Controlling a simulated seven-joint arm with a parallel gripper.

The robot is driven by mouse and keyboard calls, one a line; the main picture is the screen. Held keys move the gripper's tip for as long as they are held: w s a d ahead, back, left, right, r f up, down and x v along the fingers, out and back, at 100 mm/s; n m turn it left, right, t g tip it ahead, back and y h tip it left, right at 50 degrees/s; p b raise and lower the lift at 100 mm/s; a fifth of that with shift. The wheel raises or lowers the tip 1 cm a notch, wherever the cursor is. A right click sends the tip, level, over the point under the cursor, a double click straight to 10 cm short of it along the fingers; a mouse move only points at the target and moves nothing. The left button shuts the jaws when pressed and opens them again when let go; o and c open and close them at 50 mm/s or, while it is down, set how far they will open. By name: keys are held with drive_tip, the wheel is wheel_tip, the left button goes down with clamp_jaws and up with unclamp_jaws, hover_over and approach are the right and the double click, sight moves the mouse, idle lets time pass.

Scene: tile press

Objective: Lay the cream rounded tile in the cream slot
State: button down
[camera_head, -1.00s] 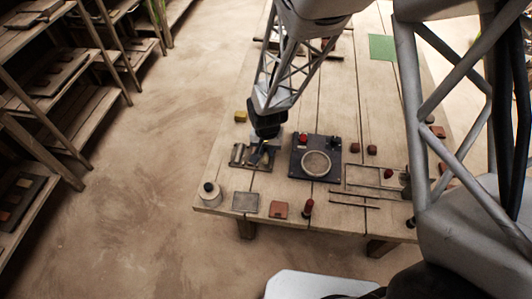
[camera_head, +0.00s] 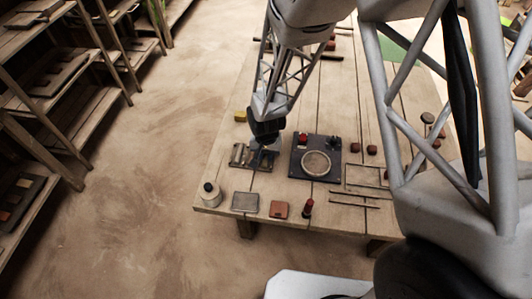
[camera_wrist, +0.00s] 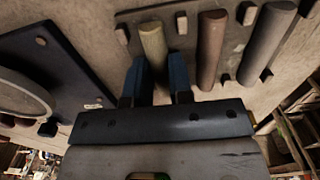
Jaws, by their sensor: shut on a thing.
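The cream rounded tile (camera_wrist: 153,45) is a short half-round bar. It stands out beside a reddish-brown one (camera_wrist: 211,45) and a grey-brown one (camera_wrist: 267,42) on a dark holder (camera_wrist: 236,42) in the wrist view. My gripper (camera_wrist: 158,72) has its blue fingers shut on the near end of the cream tile. The tile appears to be still at the holder; I cannot tell whether it is lifted. In the head view, my gripper (camera_head: 263,146) is low over the holder (camera_head: 238,155) and hides part of it. I cannot make out the cream slot.
A dark plate with a round disc (camera_head: 316,163) and a red knob lies right of the holder. Flat grey (camera_head: 245,202) and red-brown (camera_head: 279,209) tiles, a pot (camera_head: 210,194) and a red peg (camera_head: 308,207) line the front edge. A yellow block (camera_head: 240,116) sits behind.

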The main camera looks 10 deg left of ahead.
sight(266, 155)
drive_tip(key=c, duration=1)
unclamp_jaws()
drive_tip(key=shift+r, duration=6.1)
